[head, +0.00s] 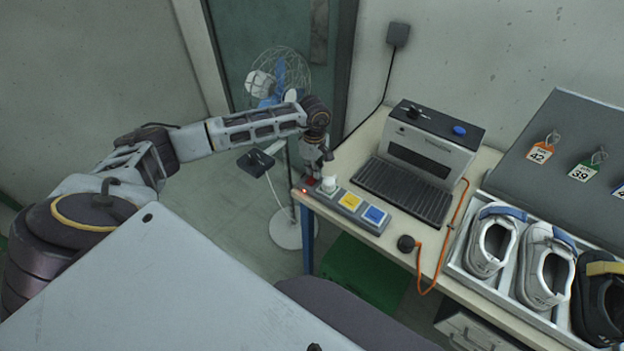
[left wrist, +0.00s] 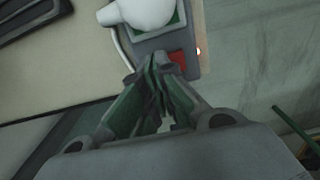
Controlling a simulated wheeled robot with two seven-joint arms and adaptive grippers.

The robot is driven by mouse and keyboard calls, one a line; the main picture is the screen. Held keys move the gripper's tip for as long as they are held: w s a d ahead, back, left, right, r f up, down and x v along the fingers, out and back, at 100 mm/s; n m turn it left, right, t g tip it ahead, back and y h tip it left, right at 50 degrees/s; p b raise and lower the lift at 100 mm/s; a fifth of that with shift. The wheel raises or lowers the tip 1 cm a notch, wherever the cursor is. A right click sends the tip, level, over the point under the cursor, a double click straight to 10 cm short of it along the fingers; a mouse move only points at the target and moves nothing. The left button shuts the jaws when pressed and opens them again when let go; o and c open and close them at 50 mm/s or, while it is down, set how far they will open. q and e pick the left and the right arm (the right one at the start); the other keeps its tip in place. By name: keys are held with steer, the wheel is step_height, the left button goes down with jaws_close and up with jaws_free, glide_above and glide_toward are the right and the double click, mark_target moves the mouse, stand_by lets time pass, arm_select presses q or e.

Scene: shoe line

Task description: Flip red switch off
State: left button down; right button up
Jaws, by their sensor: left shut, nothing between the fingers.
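A grey switch strip (head: 349,202) lies along the near left edge of the table, with a yellow and a blue square toward its right. The red switch (left wrist: 178,58) shows in the left wrist view at the strip's end, partly covered by my fingertips. A small light glows beside it. A white rounded object (left wrist: 146,10) sits on a green square next to the red switch. My left gripper (left wrist: 160,62) is shut and empty, its tips over or at the red switch; I cannot tell whether they touch it. My right gripper is not in view.
A grey machine with a blue knob (head: 431,137) stands behind the strip. A standing fan (head: 279,81) is behind my left arm.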

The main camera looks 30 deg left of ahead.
arm_select(q)
steer(key=shift+f, duration=0.25)
steer(key=shift+f+b, duration=0.45)
steer(key=shift+b, duration=0.05)
stand_by(0.8)
steer(key=shift+r, duration=0.15)
steer(key=shift+r+p, duration=0.8)
steer(key=shift+r, duration=0.8)
steer(key=shift+r+p, duration=0.75)
steer(key=shift+r, duration=1.05)
steer(key=shift+s+f, duration=0.1)
